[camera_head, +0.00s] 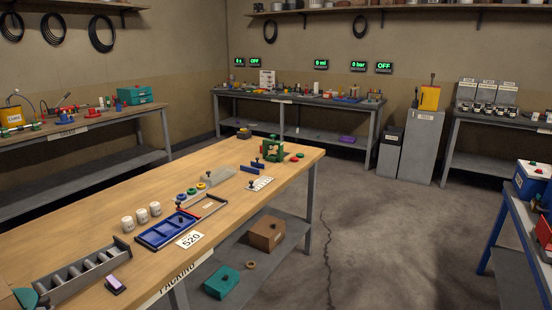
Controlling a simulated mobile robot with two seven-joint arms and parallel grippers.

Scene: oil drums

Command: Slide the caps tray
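A blue tray with compartments (166,231) lies flat near the front edge of the wooden packing table (100,222). It looks empty, and a small dark knob stands at its far end. No label marks it as the caps tray, so I cannot tell for certain that it is. A grey tray with a red edge (208,206) lies just beyond it. Several coloured ring-shaped pieces (191,191) sit behind these, by a grey wedge-shaped block. Neither of my grippers shows in this view.
Three white jars (141,215) stand left of the blue tray. A grey divided rack (75,272) sits at the near left. A green clamp-like device (272,150) stands at the far end. Open floor lies to the right.

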